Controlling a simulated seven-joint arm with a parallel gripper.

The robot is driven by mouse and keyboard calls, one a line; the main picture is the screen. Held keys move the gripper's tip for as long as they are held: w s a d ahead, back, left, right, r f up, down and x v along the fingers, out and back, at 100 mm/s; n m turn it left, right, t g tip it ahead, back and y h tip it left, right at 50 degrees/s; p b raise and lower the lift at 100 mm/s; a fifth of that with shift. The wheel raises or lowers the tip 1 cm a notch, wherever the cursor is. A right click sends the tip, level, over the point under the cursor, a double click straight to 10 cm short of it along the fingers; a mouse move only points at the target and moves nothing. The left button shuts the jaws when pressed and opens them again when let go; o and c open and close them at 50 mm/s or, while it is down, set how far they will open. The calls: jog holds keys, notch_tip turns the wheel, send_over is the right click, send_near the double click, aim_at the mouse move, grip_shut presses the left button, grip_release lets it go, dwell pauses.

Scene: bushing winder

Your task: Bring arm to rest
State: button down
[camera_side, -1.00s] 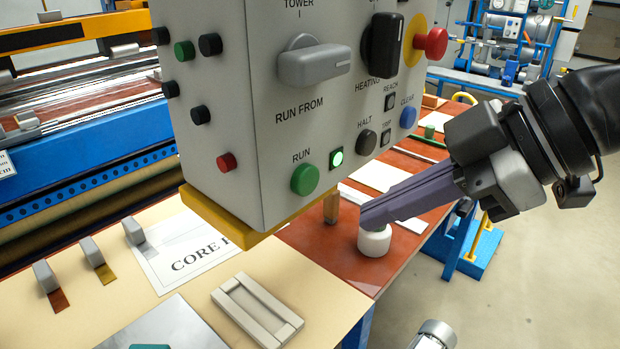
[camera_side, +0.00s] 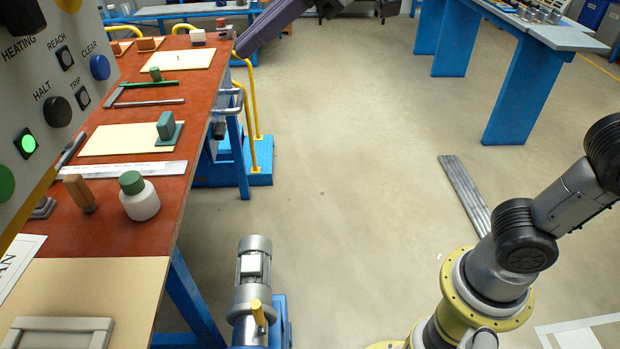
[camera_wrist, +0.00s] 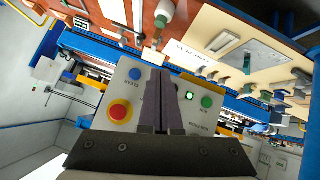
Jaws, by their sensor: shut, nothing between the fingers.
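My gripper (camera_side: 240,50) shows at the top of the side view, its purple fingers reaching down and left; its body is cut off by the frame edge. In the wrist view its two fingers (camera_wrist: 160,72) lie close together, shut and empty. They overlap the grey control panel (camera_wrist: 130,92) in that view. The panel (camera_side: 90,30) is partly in the side view at the upper left. Its green lamp (camera_side: 27,143) is lit. The red knob (camera_wrist: 120,110) and the green button (camera_wrist: 206,102) show in the wrist view. No contact between fingers and panel is visible.
A red-brown bench (camera_side: 165,215) at left holds a white bottle with green cap (camera_side: 140,203), a wooden-handled tool (camera_side: 78,190) and a white ruler (camera_side: 120,169). A motor (camera_side: 252,268) stands beside it. Open floor (camera_side: 350,190) lies in the middle; a blue-legged table (camera_side: 520,95) stands behind.

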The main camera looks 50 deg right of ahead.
jog(key=s+d+f+m+h, duration=0.1)
jog(key=s+d+f+m, duration=0.15)
jog(key=d, duration=0.25)
jog(key=s+d+f+m+h, duration=0.1)
jog(key=s+d+f+h, duration=0.15)
jog(key=d, duration=0.35)
jog(key=s+d+f+m+g+h, duration=0.1)
jog(key=s+d+f+m, duration=0.3)
jog(key=s+f, duration=0.2)
jog(key=s+d+f+m+g+h, duration=0.1)
jog(key=s+d+f+m, duration=0.3)
jog(key=s+f, duration=0.3)
jog(key=shift+s+d+f, duration=0.2)
jog(key=shift+d+f, duration=0.1)
jog(key=shift+f, duration=0.45)
dwell(4.8)
